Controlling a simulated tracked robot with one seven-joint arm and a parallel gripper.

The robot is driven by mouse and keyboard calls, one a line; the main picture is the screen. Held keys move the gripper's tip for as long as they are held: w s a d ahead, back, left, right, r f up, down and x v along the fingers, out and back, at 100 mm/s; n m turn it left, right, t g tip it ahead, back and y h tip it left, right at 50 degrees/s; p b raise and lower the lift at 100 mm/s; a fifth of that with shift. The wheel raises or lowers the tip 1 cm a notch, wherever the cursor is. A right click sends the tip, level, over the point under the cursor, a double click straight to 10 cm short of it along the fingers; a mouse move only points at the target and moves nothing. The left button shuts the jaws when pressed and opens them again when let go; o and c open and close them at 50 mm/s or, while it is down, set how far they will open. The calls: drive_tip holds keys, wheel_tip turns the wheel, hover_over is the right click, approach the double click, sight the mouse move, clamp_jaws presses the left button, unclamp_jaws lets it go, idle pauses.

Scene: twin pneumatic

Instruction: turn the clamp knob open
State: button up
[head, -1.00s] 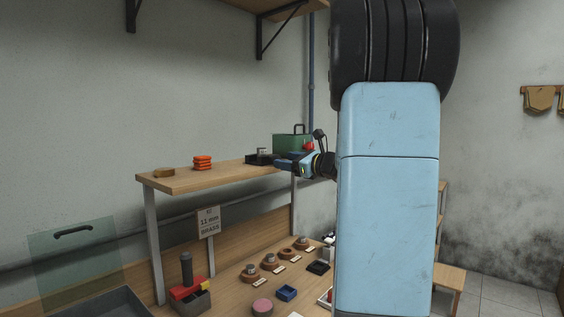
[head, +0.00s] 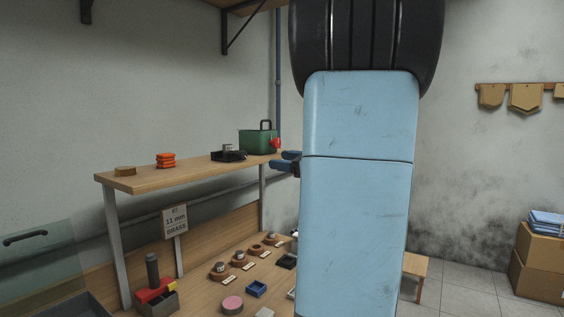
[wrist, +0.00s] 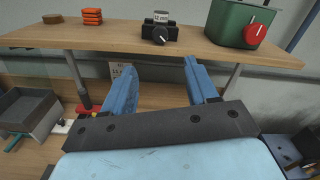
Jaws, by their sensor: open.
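The black clamp (head: 229,156) stands on the upper shelf with a grey cylindrical part (wrist: 160,18) upright in it. Its dark knob with a white mark (wrist: 160,36) faces me in the wrist view. My gripper (wrist: 158,65) is open and empty, its two blue fingers spread below the shelf's front edge in the picture and apart from the knob. In the head view the blue fingers (head: 288,161) show at the right end of the shelf; my arm hides the rest.
A green box (head: 258,140) with a red knob (wrist: 255,34) stands right of the clamp on the shelf (head: 190,170). Orange pieces (head: 165,160) and a brown disc (head: 125,171) lie left.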

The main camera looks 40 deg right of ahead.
sight(244, 156)
drive_tip(key=w+a+m, duration=0.1)
drive_tip(key=w, duration=0.3)
drive_tip(key=w+a+m+h, duration=0.1)
drive_tip(key=w+a, duration=0.1)
drive_tip(key=w, duration=0.2)
drive_tip(key=w+a+m+h, duration=0.1)
drive_tip(key=w+a+m, duration=0.1)
drive_tip(key=w, duration=0.2)
drive_tip(key=shift+w+t, duration=0.3)
drive_tip(key=shift+w, duration=0.1)
drive_tip(key=c, duration=1)
drive_tip(key=shift+c, duration=0.2)
